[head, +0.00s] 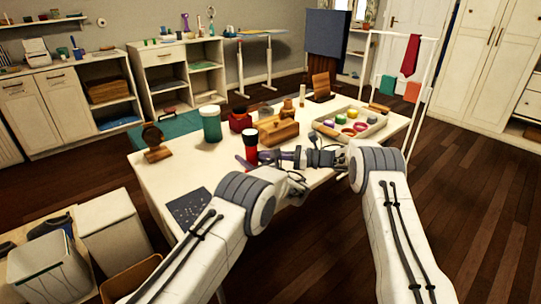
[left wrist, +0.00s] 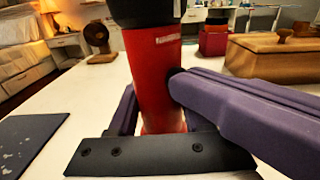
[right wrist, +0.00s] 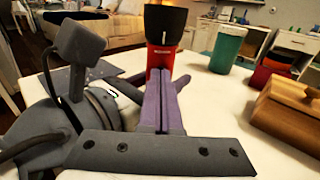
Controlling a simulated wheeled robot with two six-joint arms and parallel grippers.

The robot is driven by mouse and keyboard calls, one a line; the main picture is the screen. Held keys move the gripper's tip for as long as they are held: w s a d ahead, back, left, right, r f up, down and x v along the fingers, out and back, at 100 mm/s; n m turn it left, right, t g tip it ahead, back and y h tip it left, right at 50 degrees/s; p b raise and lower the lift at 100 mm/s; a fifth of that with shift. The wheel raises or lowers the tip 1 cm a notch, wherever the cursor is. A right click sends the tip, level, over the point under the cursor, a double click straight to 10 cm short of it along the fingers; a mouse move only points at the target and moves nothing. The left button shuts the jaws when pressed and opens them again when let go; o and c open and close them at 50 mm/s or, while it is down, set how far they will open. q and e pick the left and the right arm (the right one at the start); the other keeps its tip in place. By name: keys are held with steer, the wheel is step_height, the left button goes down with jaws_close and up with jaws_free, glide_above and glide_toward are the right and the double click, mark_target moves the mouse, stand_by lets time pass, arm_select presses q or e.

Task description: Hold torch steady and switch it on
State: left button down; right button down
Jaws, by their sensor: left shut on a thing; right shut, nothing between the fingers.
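The red torch (head: 250,145) with a black head stands upright above the white table. My left gripper (head: 249,163) is shut around its red body, one finger on each side in the left wrist view (left wrist: 155,75). My right gripper (head: 274,156) is shut and empty. Its purple fingertips come from the right and reach the torch's side in the left wrist view, beside a dark round spot that they partly cover. I cannot tell whether they press it.
A green cup (head: 211,124), a red box (head: 241,119) and a wooden box (head: 278,131) stand behind the torch. A tray (head: 378,127) of coloured items is at the right. A dark speckled sheet (head: 187,208) lies at the table's front left. A wooden stand (head: 155,145) is farther left.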

arm_select(q)
steer(key=shift+f, duration=0.1)
arm_select(e)
steer(key=shift+x, duration=0.8)
arm_select(q)
steer(key=shift+d, duration=0.2)
arm_select(e)
steer(key=shift+a, duration=0.1)
arm_select(q)
steer(key=shift+a, duration=0.2)
arm_select(e)
steer(key=v, duration=1.4)
steer(key=shift+d, duration=0.3)
steer(key=shift+d+r, duration=0.15)
steer(key=shift+d, duration=0.55)
steer(key=shift+a, duration=0.15)
